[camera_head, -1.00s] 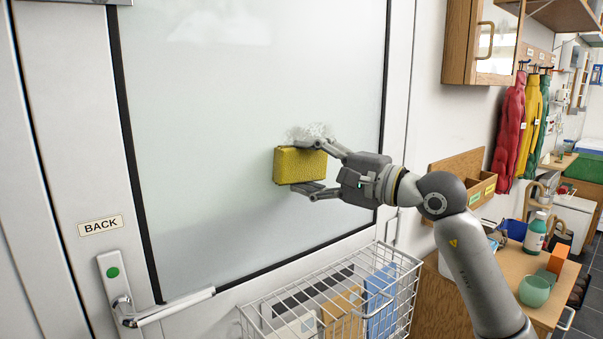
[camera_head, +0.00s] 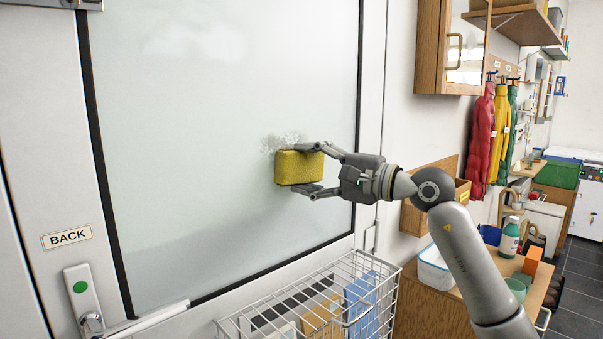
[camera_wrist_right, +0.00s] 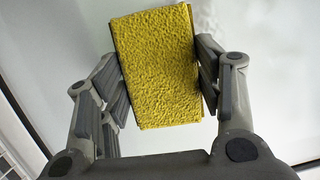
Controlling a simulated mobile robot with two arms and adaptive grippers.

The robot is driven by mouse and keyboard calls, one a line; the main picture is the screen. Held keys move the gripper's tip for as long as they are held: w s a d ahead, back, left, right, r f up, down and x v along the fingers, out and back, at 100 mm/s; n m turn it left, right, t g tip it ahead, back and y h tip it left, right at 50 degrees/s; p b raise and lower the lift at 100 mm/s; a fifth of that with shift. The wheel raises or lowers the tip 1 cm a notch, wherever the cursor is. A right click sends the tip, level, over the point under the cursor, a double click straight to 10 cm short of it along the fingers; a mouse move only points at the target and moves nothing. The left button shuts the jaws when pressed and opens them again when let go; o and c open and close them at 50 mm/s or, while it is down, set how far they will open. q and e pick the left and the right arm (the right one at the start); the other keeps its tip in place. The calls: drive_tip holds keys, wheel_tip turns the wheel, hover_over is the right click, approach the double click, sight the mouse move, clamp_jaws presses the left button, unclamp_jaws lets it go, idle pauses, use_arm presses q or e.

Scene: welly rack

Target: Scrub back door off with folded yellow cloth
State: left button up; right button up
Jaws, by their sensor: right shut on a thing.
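The back door (camera_head: 200,90) fills the left of the head view, with a large pale frosted panel and a "BACK" label (camera_head: 67,237). A whitish scuffed smear (camera_head: 283,140) shows on the panel. My right gripper (camera_head: 308,170) is shut on the folded yellow cloth (camera_head: 292,168), a thick block held at the panel just below and over the smear. Whether the cloth touches the panel is hard to tell. In the right wrist view the cloth (camera_wrist_right: 157,68) sits between both fingers. The part of the panel behind the cloth is hidden. My left gripper is not in view.
A white wire basket (camera_head: 375,318) with boxes stands below the panel. The door handle (camera_head: 150,318) is at lower left. A wooden bench (camera_head: 420,300) with a white tub, bottle and cup lies below my right arm. Coats (camera_head: 480,140) hang behind.

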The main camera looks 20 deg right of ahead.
sight(324, 164)
drive_tip(key=shift+w+d, duration=0.3)
drive_tip(key=shift+d, duration=0.45)
drive_tip(key=shift+w+d, duration=0.25)
drive_tip(key=shift+d, duration=0.5)
drive_tip(key=shift+w+d, duration=0.3)
drive_tip(key=shift+d, duration=0.45)
drive_tip(key=shift+s, duration=0.1)
